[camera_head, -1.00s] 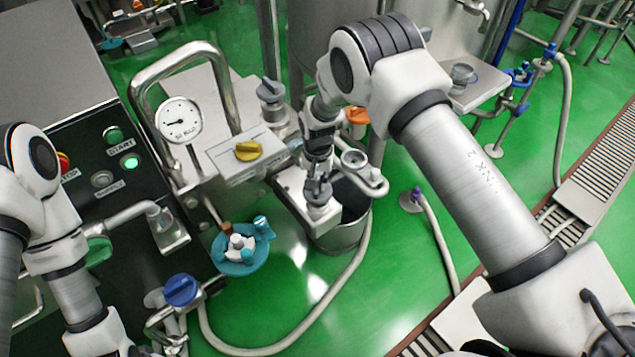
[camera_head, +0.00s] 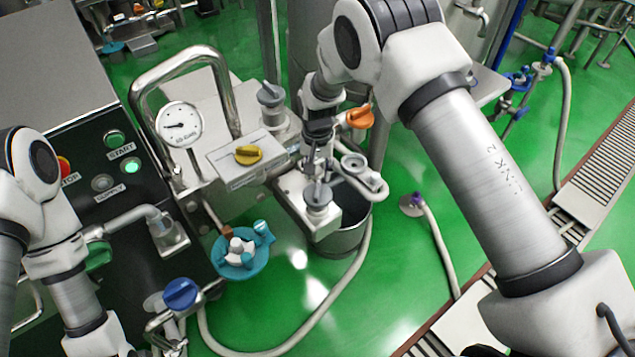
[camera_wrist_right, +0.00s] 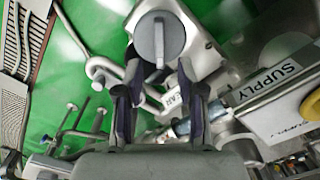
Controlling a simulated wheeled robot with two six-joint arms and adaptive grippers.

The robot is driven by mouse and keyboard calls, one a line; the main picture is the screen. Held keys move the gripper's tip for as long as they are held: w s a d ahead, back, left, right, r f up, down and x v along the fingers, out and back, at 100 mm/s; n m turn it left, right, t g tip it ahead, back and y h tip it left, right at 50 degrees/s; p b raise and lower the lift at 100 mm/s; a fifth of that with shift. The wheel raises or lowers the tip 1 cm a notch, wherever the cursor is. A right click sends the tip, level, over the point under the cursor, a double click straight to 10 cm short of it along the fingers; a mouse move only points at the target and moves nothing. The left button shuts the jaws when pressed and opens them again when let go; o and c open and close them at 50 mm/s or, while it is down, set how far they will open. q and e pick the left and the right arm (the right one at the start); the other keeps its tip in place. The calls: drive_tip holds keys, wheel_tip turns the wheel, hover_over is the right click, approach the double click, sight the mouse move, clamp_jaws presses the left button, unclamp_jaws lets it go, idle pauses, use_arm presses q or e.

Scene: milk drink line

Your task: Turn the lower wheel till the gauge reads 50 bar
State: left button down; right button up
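The lower wheel (camera_head: 318,197) is a grey knob with a raised bar, on a steel block above a steel bucket. It also shows in the right wrist view (camera_wrist_right: 158,38). My right gripper (camera_head: 317,171) is just above it, pointing down. In the wrist view its two dark fingers (camera_wrist_right: 158,84) are apart, with nothing between them, and the wheel shows beyond their tips. The round white gauge (camera_head: 180,125) stands to the left, its needle pointing roughly left; its numbers are too small to read. My left arm is at the lower left; its gripper is out of view.
A similar grey knob (camera_head: 270,93) stands higher up. A yellow knob (camera_head: 248,155) sits on the supply box, and an orange handle (camera_head: 359,117) is close beside my right wrist. A bent steel pipe (camera_head: 362,174) runs just right of the lower wheel.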

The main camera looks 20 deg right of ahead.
sight(317, 188)
wheel_tip(317, 188, up, 6)
drive_tip(key=shift+f, duration=0.2)
idle(3.3)
drive_tip(key=s+d+f+g, duration=0.2)
drive_tip(key=s+d+f, duration=0.1)
drive_tip(key=s+f, duration=0.75)
drive_tip(key=s+d+f+g, duration=0.3)
drive_tip(key=s+f, duration=0.4)
drive_tip(key=s, duration=0.6)
drive_tip(key=s+d+n+t, duration=0.1)
drive_tip(key=s+n+t, duration=0.3)
drive_tip(key=s, duration=0.7)
drive_tip(key=shift+s+d+f+n+t, duration=0.15)
drive_tip(key=shift+s+d+n+t, duration=0.15)
drive_tip(key=shift+t, duration=0.2)
